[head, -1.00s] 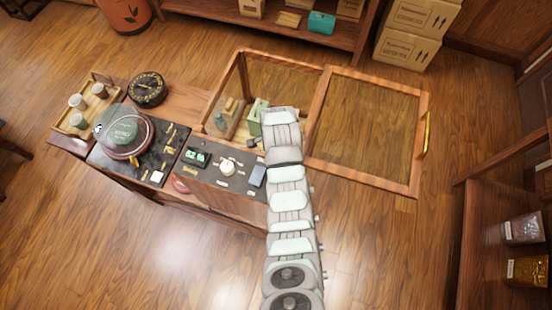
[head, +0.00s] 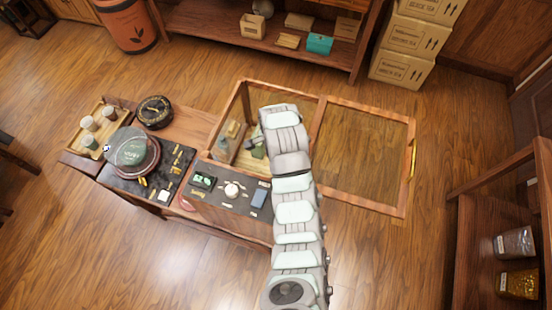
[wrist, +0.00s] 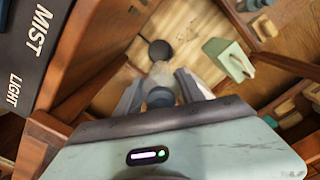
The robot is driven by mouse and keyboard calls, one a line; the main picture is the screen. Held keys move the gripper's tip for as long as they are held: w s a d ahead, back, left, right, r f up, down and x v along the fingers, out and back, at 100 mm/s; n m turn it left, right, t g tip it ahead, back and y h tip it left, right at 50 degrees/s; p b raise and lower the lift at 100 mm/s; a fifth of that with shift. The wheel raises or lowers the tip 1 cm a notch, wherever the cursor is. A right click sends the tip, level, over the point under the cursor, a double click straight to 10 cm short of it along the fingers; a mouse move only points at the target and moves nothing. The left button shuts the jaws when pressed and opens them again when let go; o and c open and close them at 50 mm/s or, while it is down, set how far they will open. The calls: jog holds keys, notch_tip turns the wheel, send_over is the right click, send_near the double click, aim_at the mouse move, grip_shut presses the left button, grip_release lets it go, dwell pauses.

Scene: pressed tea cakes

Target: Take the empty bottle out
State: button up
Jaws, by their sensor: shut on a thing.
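In the wrist view a small translucent bottle (wrist: 161,73) with a grey-blue lower end stands between the two fingers of my gripper (wrist: 160,90). The fingers are shut on it from both sides. A dark round piece (wrist: 160,50) shows just beyond the bottle; I cannot tell whether it is part of it. Below lies the pale wooden floor of the open glass-lidded case (head: 212,134). In the head view my arm reaches over this case and hides the gripper and the bottle.
A pale green block-like container (wrist: 230,58) stands right of the bottle. A black panel marked MIST and LIGHT (wrist: 45,45) is close on the left. The raised glass lid (head: 365,155) lies open to the right. A round green disc (head: 131,148) sits on the left counter.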

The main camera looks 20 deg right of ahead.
dwell(0.3)
notch_tip(320, 180, up, 6)
jog(key=p, duration=0.6)
notch_tip(320, 180, up, 2)
jog(key=shift+r+p, duration=0.1)
jog(key=shift+p, duration=0.25)
jog(key=shift+r, duration=3.7)
